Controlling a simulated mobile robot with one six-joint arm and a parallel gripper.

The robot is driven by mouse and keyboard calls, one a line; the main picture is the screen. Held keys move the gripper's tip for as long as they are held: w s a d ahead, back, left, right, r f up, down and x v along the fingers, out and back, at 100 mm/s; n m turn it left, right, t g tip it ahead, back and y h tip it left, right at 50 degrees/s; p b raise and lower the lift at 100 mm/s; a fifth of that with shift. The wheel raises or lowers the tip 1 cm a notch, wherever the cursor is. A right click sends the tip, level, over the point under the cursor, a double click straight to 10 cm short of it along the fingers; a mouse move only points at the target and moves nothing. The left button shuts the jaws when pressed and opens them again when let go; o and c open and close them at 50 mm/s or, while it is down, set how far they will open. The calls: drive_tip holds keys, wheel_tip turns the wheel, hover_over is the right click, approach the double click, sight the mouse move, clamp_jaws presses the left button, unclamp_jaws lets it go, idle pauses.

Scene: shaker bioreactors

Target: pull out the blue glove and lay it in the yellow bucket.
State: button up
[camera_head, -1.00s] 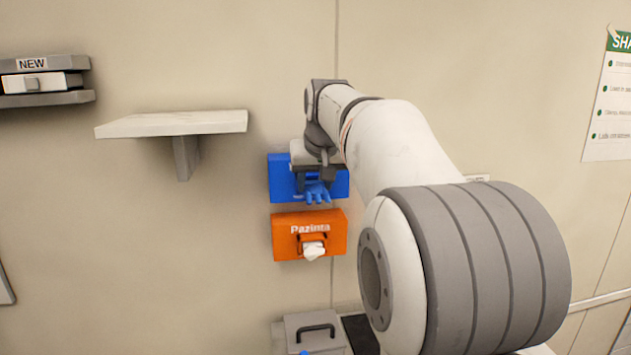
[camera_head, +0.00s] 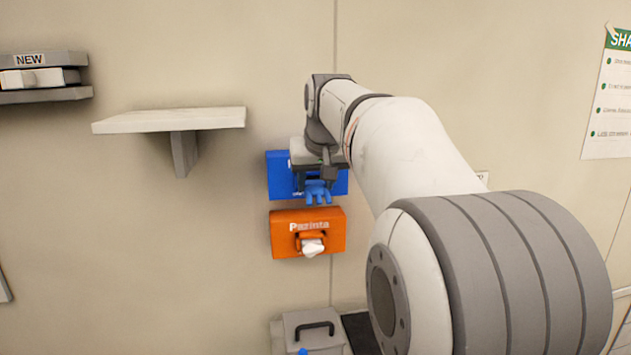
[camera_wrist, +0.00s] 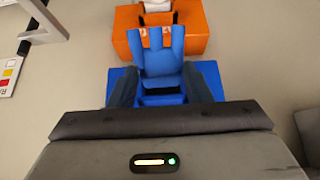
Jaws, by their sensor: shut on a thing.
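The blue glove (camera_head: 318,195) hangs below my gripper (camera_head: 315,183) in the head view, in front of the blue box (camera_head: 279,176) on the wall. In the wrist view the glove (camera_wrist: 160,62) lies between the two dark fingers of my gripper (camera_wrist: 160,88), which is shut on it. The glove's fingers point away from the gripper toward the orange box. The blue box (camera_wrist: 122,84) shows behind the glove. I cannot tell whether the glove is fully clear of its slot. No yellow bucket is in view.
The orange box (camera_head: 283,236) with a white tissue (camera_head: 312,247) hangs just below the blue box. A pale shelf (camera_head: 170,120) juts out at the left. A grey case (camera_head: 290,328) with a black handle stands below. The wall between is bare.

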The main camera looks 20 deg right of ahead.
sight(319, 193)
drive_tip(key=shift+s, duration=0.15)
drive_tip(key=shift+s+a+b, duration=0.15)
drive_tip(key=shift+s+b, duration=0.2)
drive_tip(key=shift+s, duration=0.35)
drive_tip(key=shift+s+a+b, duration=0.15)
drive_tip(key=shift+s+b, duration=0.2)
drive_tip(key=shift+s, duration=0.35)
drive_tip(key=shift+s, duration=0.1)
